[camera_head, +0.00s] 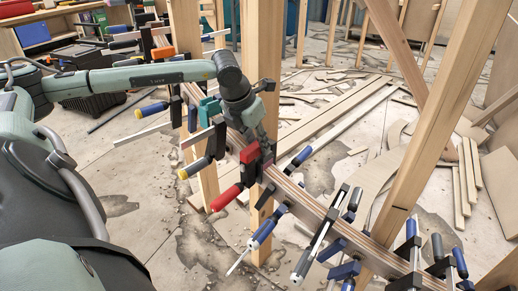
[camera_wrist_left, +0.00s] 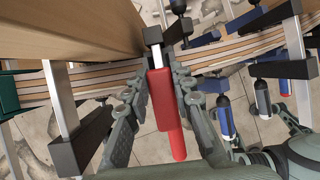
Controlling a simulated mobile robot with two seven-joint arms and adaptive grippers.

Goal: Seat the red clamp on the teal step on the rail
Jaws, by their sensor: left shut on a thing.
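The red clamp (camera_head: 249,153) has a red jaw and a red handle. My left gripper (camera_head: 262,150) is shut on it beside a wooden post, at the curved laminated rail (camera_head: 316,207). In the left wrist view the red clamp (camera_wrist_left: 160,98) sits between the two fingers of the gripper (camera_wrist_left: 165,80), its bar running up to the post and rail. I cannot tell whether its jaws touch the rail. The teal step (camera_head: 209,108) is on the rail further back and left. Its teal edge shows at the far left of the wrist view (camera_wrist_left: 8,92). My right gripper is not in view.
A black clamp (camera_head: 206,150) stands between the teal step and the red clamp. A tall post (camera_head: 262,50) rises close by my gripper. Several blue-handled clamps (camera_head: 318,235) crowd the rail at the lower right. Planks and plywood offcuts (camera_head: 340,115) lie on the floor behind.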

